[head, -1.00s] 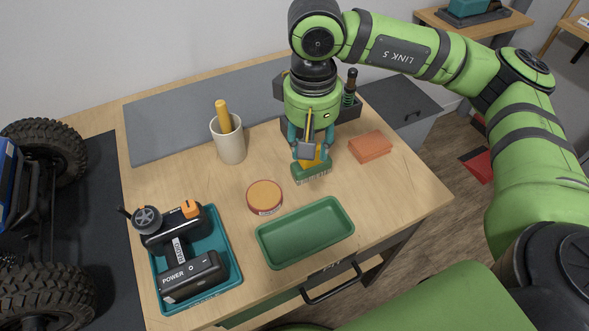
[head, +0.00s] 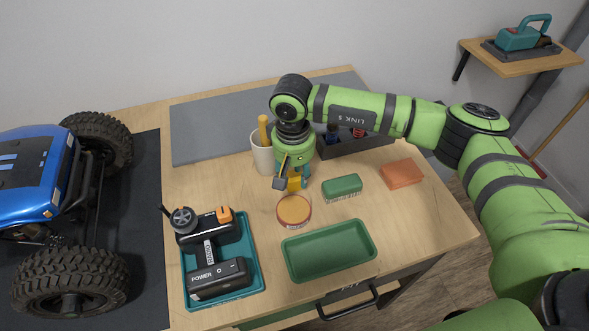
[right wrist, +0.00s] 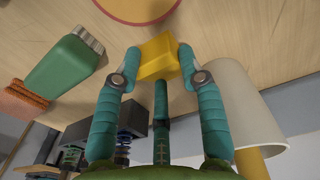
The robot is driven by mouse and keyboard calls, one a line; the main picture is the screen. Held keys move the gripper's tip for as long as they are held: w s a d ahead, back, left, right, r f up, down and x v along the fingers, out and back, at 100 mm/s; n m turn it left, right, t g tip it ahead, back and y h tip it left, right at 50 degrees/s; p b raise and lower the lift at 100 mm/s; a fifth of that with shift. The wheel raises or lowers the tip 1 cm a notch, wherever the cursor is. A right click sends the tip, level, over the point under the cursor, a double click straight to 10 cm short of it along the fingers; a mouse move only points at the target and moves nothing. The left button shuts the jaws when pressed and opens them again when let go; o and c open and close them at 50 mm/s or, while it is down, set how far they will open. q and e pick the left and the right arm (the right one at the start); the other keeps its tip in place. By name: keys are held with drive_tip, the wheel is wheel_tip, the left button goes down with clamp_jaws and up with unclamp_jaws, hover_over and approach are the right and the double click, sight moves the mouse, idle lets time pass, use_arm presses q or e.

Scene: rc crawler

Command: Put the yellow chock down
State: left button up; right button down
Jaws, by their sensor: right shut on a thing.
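The yellow chock (head: 295,184) shows small below my right gripper (head: 289,180) in the head view. In the right wrist view the chock (right wrist: 156,57) is a yellow block pinched between the two teal fingers of the right gripper (right wrist: 157,66). It is just behind the round orange-topped tin (head: 294,209) and in front of the cream cup (head: 263,158). I cannot tell whether its underside touches the wooden table (head: 400,225). My left gripper is not in view.
A green brush (head: 342,186) lies just right of the gripper, with an orange block (head: 401,173) beyond it. A green tray (head: 330,250) sits in front. A teal tray (head: 254,288) holds a transmitter and a power pack. The blue crawler (head: 45,180) stands at left.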

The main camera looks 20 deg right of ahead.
drive_tip(key=shift+f, duration=0.2)
drive_tip(key=c, duration=0.7)
unclamp_jaws()
drive_tip(key=shift+r, duration=0.1)
